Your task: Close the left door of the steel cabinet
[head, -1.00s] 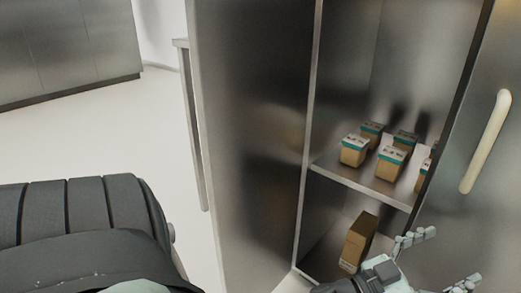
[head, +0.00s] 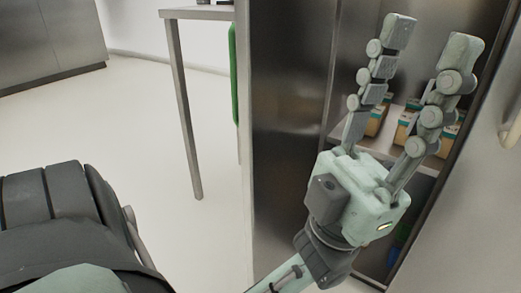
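The steel cabinet stands at the right, its interior (head: 408,108) partly visible. Its left door (head: 290,80) looks swung open, a tall brushed-steel panel left of the opening. My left gripper (head: 428,35) points upward in front of the opening, its two jointed fingers spread apart with nothing between them. It overlaps the door's right part and the shelf in the picture; I see no clear contact with the door. The gripper hides part of the shelf and the lower interior. My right gripper is not in view.
Several small cartons (head: 449,136) stand on the cabinet shelf behind my fingers. The right door (head: 480,185) with a pale handle (head: 514,122) is at the right edge. A steel table (head: 184,110) stands behind the left door. White floor (head: 120,135) is open at left.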

